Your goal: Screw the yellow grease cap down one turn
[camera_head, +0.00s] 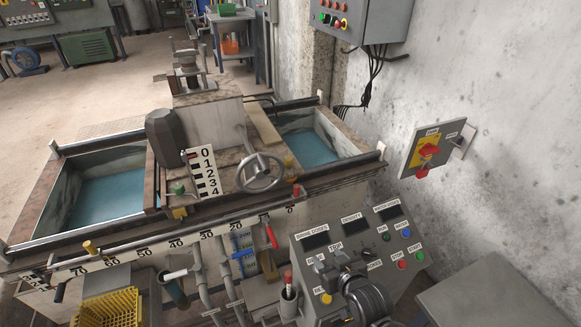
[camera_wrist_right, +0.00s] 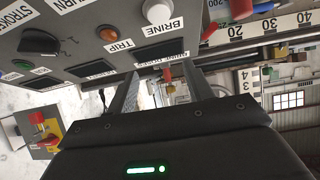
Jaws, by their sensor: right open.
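I cannot tell for certain which is the grease cap. My right gripper (camera_head: 330,265) is over the control panel, apart from both caps. In the wrist view its two fingers (camera_wrist_right: 163,80) stand apart with nothing held between them. My left gripper is in neither view.
The control panel (camera_head: 322,238) with buttons lies under my right gripper. A handwheel (camera_head: 260,173), a red-handled lever (camera_head: 271,236) and a scale rail stand close by. A yellow basket (camera_head: 107,309) is at front left. A concrete wall (camera_head: 480,100) bounds the right.

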